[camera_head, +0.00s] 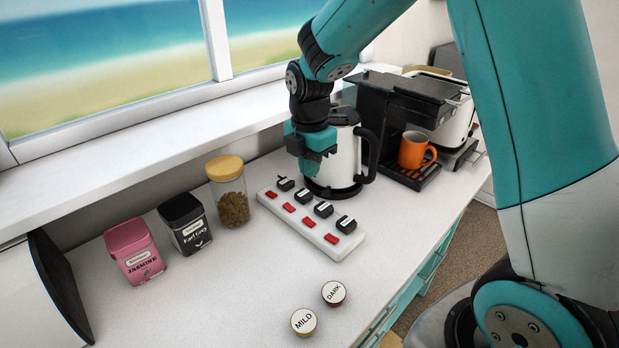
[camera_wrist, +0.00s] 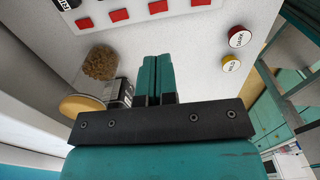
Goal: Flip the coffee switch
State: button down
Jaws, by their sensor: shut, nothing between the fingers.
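A white power strip (camera_head: 320,231) lies on the counter, with a row of red switches and labelled black plugs. The label text is too small to read, so I cannot tell which switch is the coffee one. The nearest red switch (camera_head: 331,239) is at the strip's front end. My gripper (camera_head: 310,170) is shut and empty, pointing down above the strip's far side, beside the kettle. In the wrist view my shut fingers (camera_wrist: 158,80) show below several red switches, such as this switch (camera_wrist: 118,15), apart from them. The black coffee machine (camera_head: 402,100) stands at the right.
A white kettle (camera_head: 344,160) stands close behind my gripper. An orange mug (camera_head: 413,150) sits on the coffee machine. A cork-lidded jar (camera_head: 230,195), black tin (camera_head: 185,224) and pink tin (camera_head: 134,250) stand left. Two round pods, DARK (camera_head: 334,293) and MILD (camera_head: 304,321), lie in front.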

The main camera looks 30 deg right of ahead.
jog(key=s+a+r+m+y, duration=0.1)
jog(key=s+a+r+m, duration=0.2)
jog(key=s, duration=0.5)
jog(key=s+a+r+m+y, duration=0.1)
jog(key=s+a+r+m, duration=0.3)
jog(key=s, duration=0.4)
jog(key=s+a+r+m+y, duration=0.2)
jog(key=s+a+r+m, duration=0.1)
jog(key=s+m, duration=0.4)
jog(key=shift+s+a+r, duration=0.4)
jog(key=shift+s+a, duration=0.45)
jog(key=shift+a, duration=0.05)
